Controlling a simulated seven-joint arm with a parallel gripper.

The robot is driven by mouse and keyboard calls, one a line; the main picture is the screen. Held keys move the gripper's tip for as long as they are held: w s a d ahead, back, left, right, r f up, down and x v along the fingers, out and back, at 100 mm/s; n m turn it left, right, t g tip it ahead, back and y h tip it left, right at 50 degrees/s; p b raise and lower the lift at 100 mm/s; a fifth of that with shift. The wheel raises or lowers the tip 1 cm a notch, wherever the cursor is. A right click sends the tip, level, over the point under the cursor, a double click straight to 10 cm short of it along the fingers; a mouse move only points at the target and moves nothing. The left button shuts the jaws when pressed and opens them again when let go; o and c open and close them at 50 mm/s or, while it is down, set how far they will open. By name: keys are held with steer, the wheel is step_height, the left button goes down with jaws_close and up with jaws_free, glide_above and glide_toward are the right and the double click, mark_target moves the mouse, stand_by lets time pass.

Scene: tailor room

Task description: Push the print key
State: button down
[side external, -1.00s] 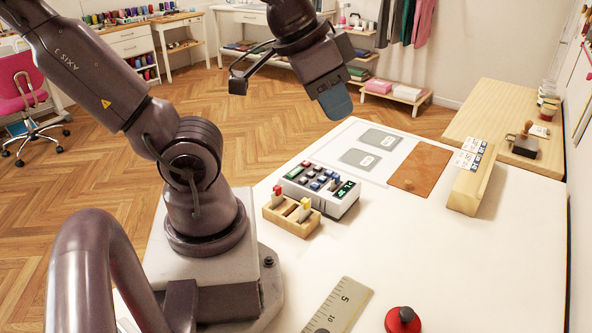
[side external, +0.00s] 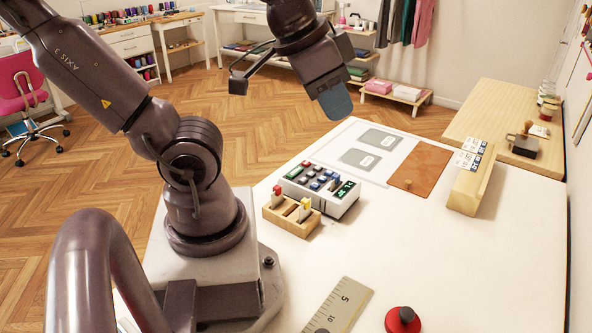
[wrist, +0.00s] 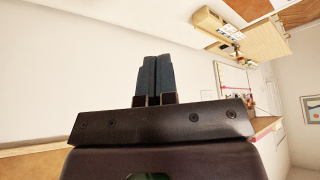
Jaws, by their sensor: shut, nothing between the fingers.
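A small keyed machine (side external: 318,190) with a white body, dark, blue and reddish keys and green-lit parts sits on the white table (side external: 450,265), near the arm's base. Which key is the print key is too small to tell. My gripper (side external: 336,104) is above and behind the machine in the side view, well clear of it and of the table. In the wrist view my gripper's blue-grey fingers (wrist: 153,78) are shut together with nothing between them. The machine does not show in the wrist view.
A wooden holder (side external: 291,216) with red and yellow tabs stands directly in front of the machine. Grey cards (side external: 371,148), a brown pad (side external: 420,168) and a wooden card rack (side external: 470,190) lie beyond. A ruler (side external: 340,305) and red-topped object (side external: 403,319) are in front.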

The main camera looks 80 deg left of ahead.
stand_by(0.4)
steer(key=n+g+h, duration=0.6)
steer(key=n+h, duration=0.3)
steer(key=n, duration=1.7)
glide_above(297, 170)
step_height(297, 170, down, 18)
steer(key=shift+f, duration=4.4)
steer(key=shift+f, duration=0.1)
